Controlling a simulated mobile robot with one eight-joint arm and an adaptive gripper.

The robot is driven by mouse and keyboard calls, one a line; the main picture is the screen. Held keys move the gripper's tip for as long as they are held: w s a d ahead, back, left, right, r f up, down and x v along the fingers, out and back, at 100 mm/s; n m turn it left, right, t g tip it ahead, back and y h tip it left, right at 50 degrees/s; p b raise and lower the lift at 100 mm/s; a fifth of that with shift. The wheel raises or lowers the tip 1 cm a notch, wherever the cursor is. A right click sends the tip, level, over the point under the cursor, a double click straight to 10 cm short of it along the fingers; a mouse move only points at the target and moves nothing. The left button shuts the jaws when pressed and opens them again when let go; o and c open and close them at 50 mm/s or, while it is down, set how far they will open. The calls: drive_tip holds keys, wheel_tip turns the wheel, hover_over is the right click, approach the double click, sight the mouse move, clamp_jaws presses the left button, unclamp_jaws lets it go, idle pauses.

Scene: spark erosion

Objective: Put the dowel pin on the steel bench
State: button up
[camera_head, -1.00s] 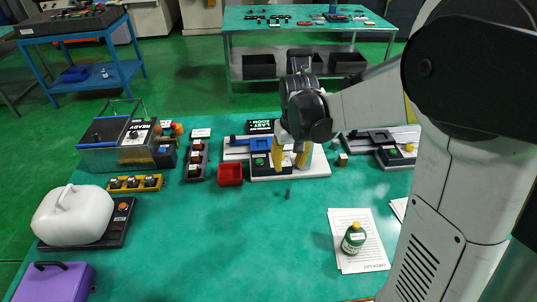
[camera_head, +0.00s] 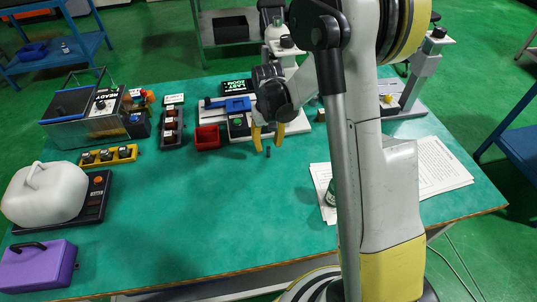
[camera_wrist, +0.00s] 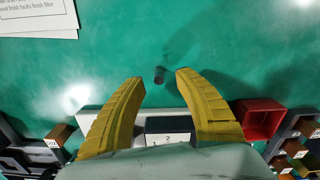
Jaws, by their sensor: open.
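The dowel pin (camera_head: 268,152) is a small dark cylinder standing upright on the green table top. In the wrist view the pin (camera_wrist: 159,75) shows between the fingertips, with a gap on both sides. My gripper (camera_head: 267,143) has yellow fingers and is open, pointing down over the pin. In the wrist view my gripper (camera_wrist: 160,78) holds nothing. I cannot tell which bench is the steel bench. A blue-framed bench (camera_head: 60,50) stands at the far left.
A red bin (camera_head: 207,137) and a white-based fixture (camera_head: 240,130) stand behind the pin. A green bottle (camera_head: 331,193) stands on papers (camera_head: 440,165) at right, partly hidden by my arm. A purple case (camera_head: 38,266) lies front left. The table's front middle is clear.

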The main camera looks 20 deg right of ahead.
sight(269, 148)
wheel_tip(269, 148, down, 3)
drive_tip(key=shift+d+f+b, duration=0.1)
drive_tip(key=shift+f+b, duration=0.1)
drive_tip(key=shift+b, duration=0.4)
drive_tip(key=shift+r, duration=0.1)
clamp_jaws()
